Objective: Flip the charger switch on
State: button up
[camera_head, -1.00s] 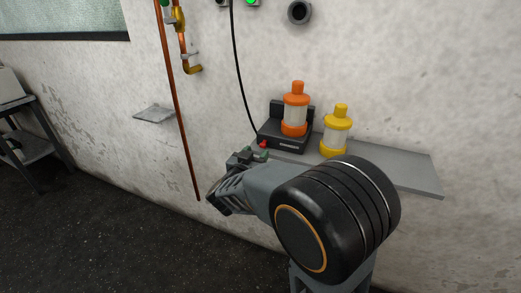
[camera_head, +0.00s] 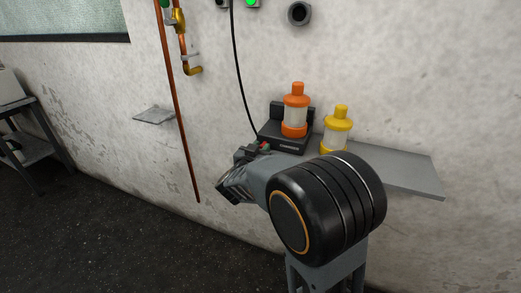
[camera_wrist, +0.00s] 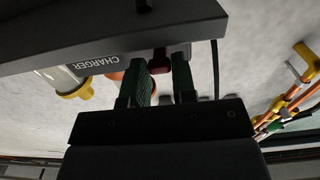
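The black charger (camera_head: 291,147) sits on the wall shelf with an orange-capped canister (camera_head: 295,112) in it. In the wrist view its front bears the word CHARGER (camera_wrist: 98,63), upside down. The dark red switch (camera_wrist: 158,62) is at the charger's front corner; a bit of red (camera_head: 264,145) shows there in the head view. My gripper (camera_wrist: 162,82) is open, its two green-padded fingers apart with the switch in line between them. Whether a finger touches the switch cannot be told. My gripper (camera_head: 252,150) is at the charger's left front corner in the head view.
A yellow-capped canister (camera_head: 337,130) stands on the shelf (camera_head: 405,175) right of the charger. A black cable (camera_head: 240,85) runs down the wall to the charger. A copper pipe (camera_head: 178,110) and a small grey ledge (camera_head: 154,115) are to the left.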

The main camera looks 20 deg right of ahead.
grip_shut()
jog(key=r+y+p, duration=0.1)
jog(key=p, duration=0.4)
jog(key=shift+r+g, duration=0.25)
jog(key=shift+g, duration=0.15)
jog(key=g+p, duration=0.1)
jog(key=p, duration=0.3)
jog(key=shift+r+y, duration=0.4)
jog(key=g+y+p, duration=0.1)
jog(key=p, duration=0.4)
jog(key=g+y+p, duration=0.1)
jog(key=p, duration=0.4)
jog(key=shift+w+d+r, duration=0.1)
jog(key=shift+d+r, duration=0.1)
jog(key=shift+r, duration=0.1)
jog(key=y+p, duration=0.1)
jog(key=p, duration=0.2)
jog(key=shift+f+g, duration=0.1)
jog(key=shift+g, duration=0.3)
jog(key=shift+w+f+p, duration=0.1)
jog(key=shift+f+p, duration=0.05)
jog(key=shift+p, duration=0.45)
jog(key=shift+y, duration=0.3)
jog(key=shift+o, duration=2.4)
grip_release()
